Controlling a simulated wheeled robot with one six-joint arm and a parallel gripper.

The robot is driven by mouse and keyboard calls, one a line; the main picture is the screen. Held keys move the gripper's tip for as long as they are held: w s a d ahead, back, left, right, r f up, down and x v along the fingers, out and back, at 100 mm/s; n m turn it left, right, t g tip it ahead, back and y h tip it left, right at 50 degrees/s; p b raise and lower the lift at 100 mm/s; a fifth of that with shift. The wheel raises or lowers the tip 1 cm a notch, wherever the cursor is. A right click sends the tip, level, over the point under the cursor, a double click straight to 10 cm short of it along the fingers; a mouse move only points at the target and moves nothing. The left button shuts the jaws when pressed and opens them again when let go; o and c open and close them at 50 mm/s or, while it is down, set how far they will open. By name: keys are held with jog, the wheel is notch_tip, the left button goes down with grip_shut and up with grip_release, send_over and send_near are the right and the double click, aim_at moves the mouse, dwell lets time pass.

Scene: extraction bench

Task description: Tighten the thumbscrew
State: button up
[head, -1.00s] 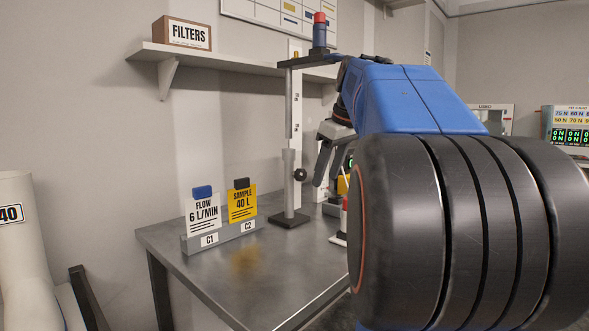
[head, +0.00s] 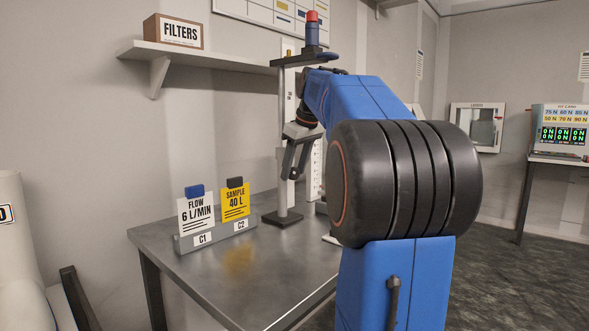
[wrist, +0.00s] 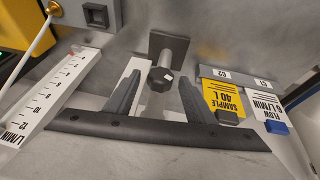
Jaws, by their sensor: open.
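The thumbscrew is a dark round knob (head: 294,174) on the side of the upright stand (head: 283,190). In the wrist view the dark, faceted knob (wrist: 161,78) faces me, with a pale mark on its face. My gripper (head: 296,164) is open at the stand, its fingers pointing down at the knob. In the wrist view the knob appears between the two dark fingers of my gripper (wrist: 160,92). I cannot tell whether either finger touches it.
A card holder (head: 218,236) with a white flow card (head: 197,217) and a yellow sample card (head: 236,203) stands on the metal bench (head: 190,280). A scale strip (wrist: 62,92) lies left in the wrist view. The FILTERS box (head: 172,31) is on the wall shelf.

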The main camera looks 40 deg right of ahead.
jog(key=c, duration=1.1)
jog(key=shift+o, duration=0.2)
jog(key=shift+d, duration=0.1)
jog(key=y, duration=0.2)
jog(key=shift+d+m+y, duration=0.3)
jog(key=y, duration=0.2)
jog(key=shift+w+d+f+m+g+y, duration=0.1)
jog(key=shift+d+f+m+g+y, duration=0.05)
jog(key=shift+d+m+g+y, duration=0.15)
jog(key=y, duration=0.3)
jog(key=m+y, duration=0.1)
jog(key=shift+d+f+y, duration=0.2)
jog(key=shift+f+y, duration=0.05)
jog(key=shift+y, duration=0.05)
